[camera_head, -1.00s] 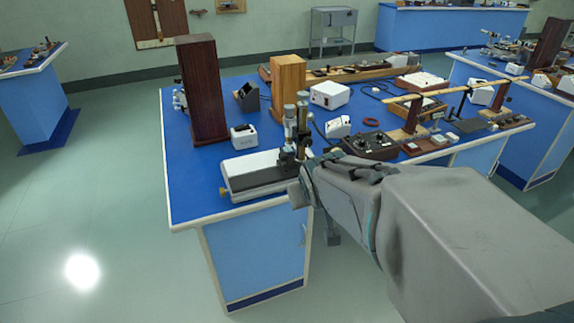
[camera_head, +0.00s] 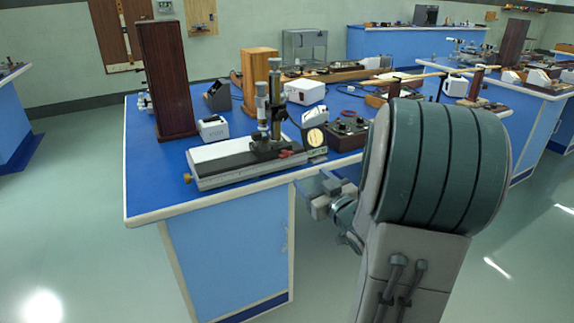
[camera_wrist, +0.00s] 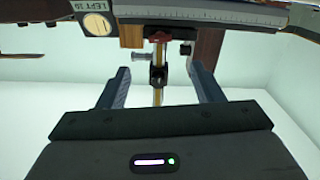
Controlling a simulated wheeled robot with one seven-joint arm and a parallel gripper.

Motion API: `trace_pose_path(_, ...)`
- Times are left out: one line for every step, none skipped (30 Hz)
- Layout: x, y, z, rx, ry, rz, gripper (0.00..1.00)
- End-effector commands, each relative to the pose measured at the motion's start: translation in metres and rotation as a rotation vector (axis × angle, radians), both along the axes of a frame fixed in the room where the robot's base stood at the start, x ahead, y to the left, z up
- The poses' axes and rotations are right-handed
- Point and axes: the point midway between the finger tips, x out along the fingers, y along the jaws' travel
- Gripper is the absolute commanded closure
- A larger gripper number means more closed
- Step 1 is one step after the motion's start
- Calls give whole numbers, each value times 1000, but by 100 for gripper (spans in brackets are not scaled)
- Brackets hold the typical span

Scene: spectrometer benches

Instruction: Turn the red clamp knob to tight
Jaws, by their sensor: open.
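The red clamp knob (camera_head: 285,154) sits low on the front of a travelling microscope (camera_head: 262,110), near the right end of its pale bed (camera_head: 220,157). In the wrist view the red knob (camera_wrist: 158,37) shows at top centre, beyond and between the fingertips. My gripper (camera_wrist: 159,72) is open and empty, with its two dark fingers apart and not touching the knob. In the head view my wrist hangs by the front edge of the bench, and my arm hides much of it. I cannot read the knob's setting.
The blue bench (camera_head: 150,195) has a pale front edge near my wrist. A round-faced unit (camera_head: 314,137) stands just right of the microscope, with a dark control box (camera_head: 347,132) beyond it. A tall brown box (camera_head: 165,80) stands behind left. The bench's front left is clear.

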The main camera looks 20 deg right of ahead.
Motion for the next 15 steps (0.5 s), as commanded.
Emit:
trace_pose_path(4,0,0,1,-3,2,40)
trace_pose_path(8,0,0,1,-4,2,40)
trace_pose_path(13,0,0,1,-4,2,40)
trace_pose_path(18,1,0,1,-3,3,40)
trace_pose_path(23,1,0,0,-4,3,40)
trace_pose_path(31,2,0,1,-3,3,40)
trace_pose_path(38,2,0,0,-2,4,40)
trace_pose_path(44,2,0,0,-3,4,40)
trace_pose_path(53,2,0,1,-3,2,40)
trace_pose_path(60,3,0,1,-3,3,40)
trace_pose_path(67,3,0,1,-4,3,40)
trace_pose_path(75,3,0,1,-3,3,40)
trace_pose_path(82,4,0,2,-3,3,40)
trace_pose_path(88,4,0,1,-3,2,40)
trace_pose_path(95,4,0,1,-3,2,40)
